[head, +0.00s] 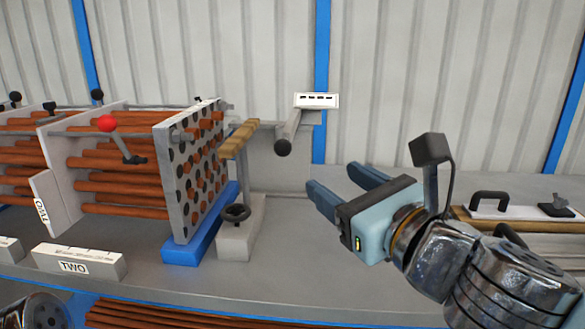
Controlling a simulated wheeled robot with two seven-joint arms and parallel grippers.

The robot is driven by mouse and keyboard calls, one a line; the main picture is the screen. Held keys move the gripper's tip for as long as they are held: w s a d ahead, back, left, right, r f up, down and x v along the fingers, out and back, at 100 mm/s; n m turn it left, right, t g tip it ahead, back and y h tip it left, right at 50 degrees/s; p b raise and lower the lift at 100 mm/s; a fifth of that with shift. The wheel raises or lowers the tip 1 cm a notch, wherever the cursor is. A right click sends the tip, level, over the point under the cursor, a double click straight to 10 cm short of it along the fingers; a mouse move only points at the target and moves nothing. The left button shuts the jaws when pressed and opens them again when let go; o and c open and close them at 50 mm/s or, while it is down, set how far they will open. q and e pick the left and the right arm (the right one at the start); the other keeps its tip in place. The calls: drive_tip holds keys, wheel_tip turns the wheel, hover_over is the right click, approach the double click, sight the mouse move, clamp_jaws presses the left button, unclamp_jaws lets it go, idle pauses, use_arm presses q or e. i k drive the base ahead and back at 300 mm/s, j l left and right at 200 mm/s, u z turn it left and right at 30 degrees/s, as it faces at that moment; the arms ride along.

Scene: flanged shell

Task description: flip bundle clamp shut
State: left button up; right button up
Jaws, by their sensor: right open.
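A lever with a red ball knob (107,123) stands tilted at the front of the tube bundle (105,180), its rod running down to a dark foot (134,160). It appears to be the bundle clamp; I cannot tell for certain whether it is open. The brown tubes run into a grey perforated plate (178,195) on a blue base (195,235). My right gripper (332,178) is open and empty, its blue fingers pointing left, well to the right of the bundle and apart from it. My left gripper is not in view.
A stand with a wooden bar (240,138) and dark handwheel (236,212) stands between the bundle and my right gripper. A "TWO" block (80,262) lies in front. Handled lids (490,207) are at right.

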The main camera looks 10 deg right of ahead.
sight(107, 123)
drive_tip(key=k+l, duration=0.2)
drive_tip(key=k, duration=0.3)
drive_tip(key=k+l, duration=0.2)
drive_tip(key=k, duration=0.25)
